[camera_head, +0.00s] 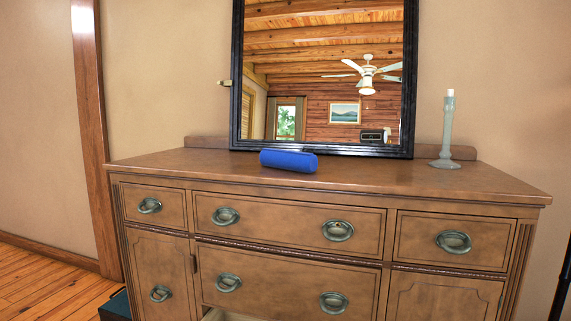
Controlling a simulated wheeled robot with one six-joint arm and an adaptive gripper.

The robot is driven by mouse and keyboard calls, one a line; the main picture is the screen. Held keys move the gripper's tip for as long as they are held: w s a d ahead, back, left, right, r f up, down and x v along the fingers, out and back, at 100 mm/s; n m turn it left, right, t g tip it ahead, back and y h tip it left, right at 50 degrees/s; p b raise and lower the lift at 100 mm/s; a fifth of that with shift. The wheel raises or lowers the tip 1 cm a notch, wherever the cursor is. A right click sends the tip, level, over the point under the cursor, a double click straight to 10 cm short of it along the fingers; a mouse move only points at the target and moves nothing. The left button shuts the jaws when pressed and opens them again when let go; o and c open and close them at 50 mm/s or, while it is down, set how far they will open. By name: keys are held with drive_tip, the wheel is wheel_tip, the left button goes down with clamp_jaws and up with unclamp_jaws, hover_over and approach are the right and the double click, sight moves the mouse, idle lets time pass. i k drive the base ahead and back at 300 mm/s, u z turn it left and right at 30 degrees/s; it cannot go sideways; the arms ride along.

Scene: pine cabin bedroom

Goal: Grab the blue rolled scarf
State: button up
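The blue rolled scarf (288,160) is a smooth blue cylinder lying on its side on top of the wooden dresser (400,178). It rests near the middle of the top, just in front of the mirror's lower frame. Its right end faces partly toward me. My gripper is not visible in the head view.
A black-framed mirror (238,75) stands at the back of the dresser top. A candle holder with a candle (447,130) stands at the right. The top is clear to both sides of the scarf. A lower drawer (213,315) seems slightly open. A dark teal box (115,307) sits on the floor at left.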

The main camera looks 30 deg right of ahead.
sight(306, 162)
drive_tip(key=u, duration=2.35)
drive_tip(key=k, duration=1.3)
drive_tip(key=z, duration=1.5)
drive_tip(key=i, duration=0.55)
